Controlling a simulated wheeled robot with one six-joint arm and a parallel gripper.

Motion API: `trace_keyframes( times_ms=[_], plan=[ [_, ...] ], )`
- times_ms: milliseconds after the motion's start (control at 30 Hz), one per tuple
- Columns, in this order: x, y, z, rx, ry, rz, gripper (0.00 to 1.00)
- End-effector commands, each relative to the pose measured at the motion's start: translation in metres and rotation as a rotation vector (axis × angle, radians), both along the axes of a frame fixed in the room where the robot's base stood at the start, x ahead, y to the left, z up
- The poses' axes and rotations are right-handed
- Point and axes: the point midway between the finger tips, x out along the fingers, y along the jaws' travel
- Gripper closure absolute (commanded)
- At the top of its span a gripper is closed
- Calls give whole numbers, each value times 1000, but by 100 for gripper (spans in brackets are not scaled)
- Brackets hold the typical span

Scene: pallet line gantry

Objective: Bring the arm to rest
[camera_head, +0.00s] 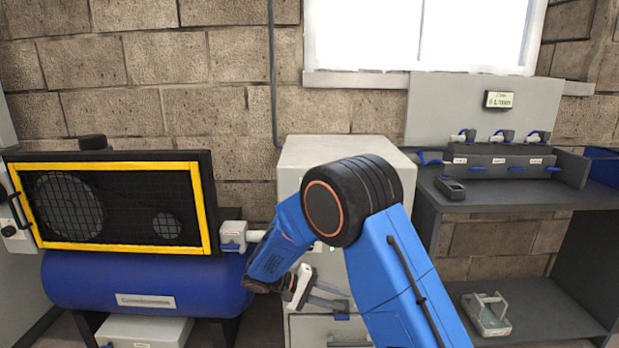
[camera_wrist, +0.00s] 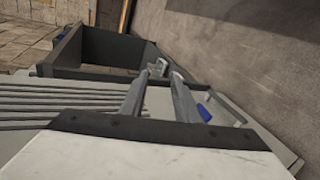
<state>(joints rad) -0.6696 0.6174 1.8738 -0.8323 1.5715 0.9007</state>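My blue arm rises in front of the grey cabinet (camera_head: 305,155) in the head view, bent at a black elbow joint. Its forearm slopes down to the left, and my gripper (camera_head: 345,300) points to the right, low in front of the cabinet. The two grey fingers stand apart with nothing visible between them. They also show in the wrist view, where my gripper (camera_wrist: 163,72) reaches over a grey surface beside an open dark box shape. The view does not make clear whether the fingers touch anything.
A blue tank (camera_head: 150,285) with a yellow-framed guard (camera_head: 110,248) stands close on the left. At right, a dark bench (camera_head: 500,196) holds a handheld device (camera_head: 450,188) and a valve rack (camera_head: 500,160). A grey tray (camera_head: 487,315) sits on its lower shelf.

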Motion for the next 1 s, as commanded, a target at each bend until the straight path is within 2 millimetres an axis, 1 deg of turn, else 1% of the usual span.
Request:
trace_keyframes(
  times_ms=[33, 100, 267, 400, 700, 1000],
  plan=[
    [-4, -12, 12, 31, 5, -17, 71],
    [-11, -25, 25, 73, 17, -37, 71],
    [-29, -56, 53, 174, 38, -77, 71],
    [-48, -80, 75, 262, 52, -103, 71],
    [-93, -126, 115, 452, 52, -142, 71],
    [-145, -161, 145, 637, 20, -153, 71]
  ],
)
